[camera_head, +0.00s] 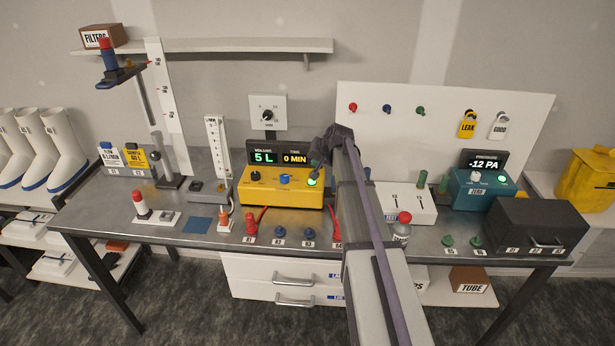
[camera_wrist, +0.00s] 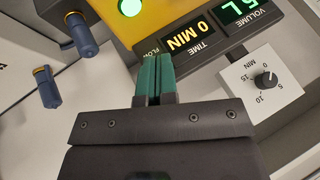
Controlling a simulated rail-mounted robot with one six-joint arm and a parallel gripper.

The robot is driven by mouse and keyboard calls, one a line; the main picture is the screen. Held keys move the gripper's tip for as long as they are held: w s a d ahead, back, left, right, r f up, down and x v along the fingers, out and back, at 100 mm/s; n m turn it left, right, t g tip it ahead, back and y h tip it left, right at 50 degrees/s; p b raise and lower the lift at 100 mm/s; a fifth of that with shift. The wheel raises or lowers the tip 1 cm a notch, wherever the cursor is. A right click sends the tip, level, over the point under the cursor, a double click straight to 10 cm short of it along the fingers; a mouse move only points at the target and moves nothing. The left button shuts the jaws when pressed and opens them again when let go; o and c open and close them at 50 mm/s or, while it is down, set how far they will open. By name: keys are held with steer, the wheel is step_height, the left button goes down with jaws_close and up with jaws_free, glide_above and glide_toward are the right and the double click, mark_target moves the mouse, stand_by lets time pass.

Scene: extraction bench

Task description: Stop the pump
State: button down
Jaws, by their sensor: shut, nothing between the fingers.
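The yellow pump (camera_head: 282,196) stands at the middle of the bench, and part of its yellow body shows in the wrist view (camera_wrist: 172,12). It bears a black knob, a blue knob (camera_head: 285,179) and a lit green button (camera_head: 312,182), which also glows at the top of the wrist view (camera_wrist: 130,7). The display (camera_head: 280,158) behind it reads volume 5 L and time 0 MIN. My gripper (camera_head: 316,164) is above the pump's right end, close to the green button. In the wrist view its green fingers (camera_wrist: 155,66) are shut and empty; I cannot tell any contact.
A wall dial (camera_head: 267,113) is behind the display. Red and blue fittings (camera_head: 280,233) stand in front of the pump. A white box (camera_head: 405,203), a red-capped bottle (camera_head: 402,226) and a teal pressure unit (camera_head: 472,190) are to the right. A stand (camera_head: 168,170) is left.

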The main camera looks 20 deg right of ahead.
mark_target(312, 182)
steer(key=w, duration=0.1)
steer(key=w+r+t, duration=0.1)
steer(key=w+m+t, duration=0.1)
steer(key=shift+w+d+r, duration=0.3)
steer(key=shift+w, duration=0.05)
steer(key=shift+f, duration=0.15)
step_height(312, 182, down, 9)
steer(key=b, duration=0.9)
steer(key=shift+r, duration=0.2)
stand_by(1.0)
steer(key=shift+f+b, duration=0.45)
